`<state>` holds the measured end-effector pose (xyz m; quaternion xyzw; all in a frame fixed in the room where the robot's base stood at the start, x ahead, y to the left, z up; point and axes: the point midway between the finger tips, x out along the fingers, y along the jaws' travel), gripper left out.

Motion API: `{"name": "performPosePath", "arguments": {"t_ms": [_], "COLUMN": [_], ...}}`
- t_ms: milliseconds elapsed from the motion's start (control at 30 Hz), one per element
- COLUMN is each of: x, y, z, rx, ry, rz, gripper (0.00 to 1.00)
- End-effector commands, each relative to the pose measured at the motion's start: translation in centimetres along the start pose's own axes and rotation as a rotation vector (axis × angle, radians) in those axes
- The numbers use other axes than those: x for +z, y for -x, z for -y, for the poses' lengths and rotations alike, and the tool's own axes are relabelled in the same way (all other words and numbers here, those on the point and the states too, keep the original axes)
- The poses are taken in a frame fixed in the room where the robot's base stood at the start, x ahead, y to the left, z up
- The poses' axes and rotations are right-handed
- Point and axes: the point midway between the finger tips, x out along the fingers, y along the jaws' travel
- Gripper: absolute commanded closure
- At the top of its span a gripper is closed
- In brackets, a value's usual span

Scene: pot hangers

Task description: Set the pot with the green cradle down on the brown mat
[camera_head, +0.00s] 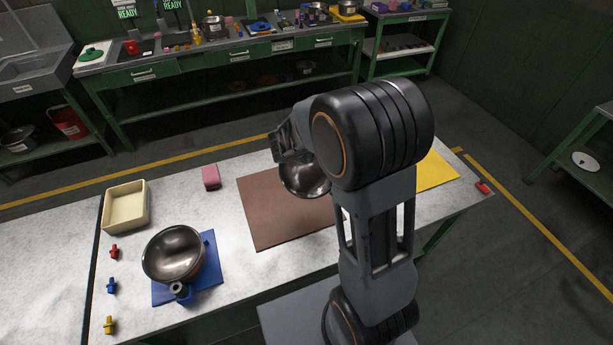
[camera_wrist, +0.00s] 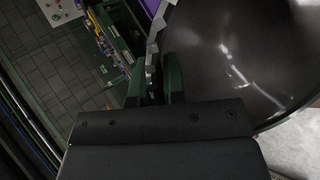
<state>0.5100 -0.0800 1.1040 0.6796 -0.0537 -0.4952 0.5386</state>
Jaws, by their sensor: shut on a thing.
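A dark metal pot (camera_head: 305,181) hangs at my gripper (camera_head: 283,147) over the right part of the brown mat (camera_head: 275,220). My gripper is shut on it. In the wrist view the held pot (camera_wrist: 245,60) fills the upper right, its bowl beside the jaws (camera_wrist: 155,85). Dark green parts show at the jaws, but I cannot tell whether they are the cradle. The gap between the held pot and the mat is hard to judge. My arm hides the mat's right side.
Another pot (camera_head: 173,253) with a blue cradle (camera_head: 183,292) sits on a blue mat (camera_head: 213,262). A cream tray (camera_head: 126,207), a pink block (camera_head: 211,177) and small coloured pegs (camera_head: 112,286) stand on the left. A yellow mat (camera_head: 437,171) lies right, with a red piece (camera_head: 482,186) beyond.

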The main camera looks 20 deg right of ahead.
Motion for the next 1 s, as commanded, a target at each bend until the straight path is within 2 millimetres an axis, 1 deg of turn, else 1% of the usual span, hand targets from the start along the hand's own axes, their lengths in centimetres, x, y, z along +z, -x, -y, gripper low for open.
{"name": "performPosePath", "arguments": {"t_ms": [33,100,267,400,567,667,767,900,1000], "x": [0.6,1.6,3.7,5.2,6.1,6.0,5.4,3.8,2.3], "y": [-0.8,-1.8,-3.7,-4.9,-5.9,-6.2,-6.4,-6.5,-6.5], "z": [0.0,0.3,1.5,3.2,5.6,7.3,8.8,10.5,11.2], "rx": [-0.033,-0.09,-0.242,-0.393,-0.579,-0.693,-0.797,-0.92,-0.99], "ry": [-0.035,-0.089,-0.229,-0.378,-0.58,-0.717,-0.852,-1.029,-1.141], "rz": [0.055,0.14,0.327,0.477,0.621,0.688,0.733,0.768,0.775], "gripper": [1.0,1.0,1.0,1.0,1.0,1.0,1.0,1.0,1.0]}}
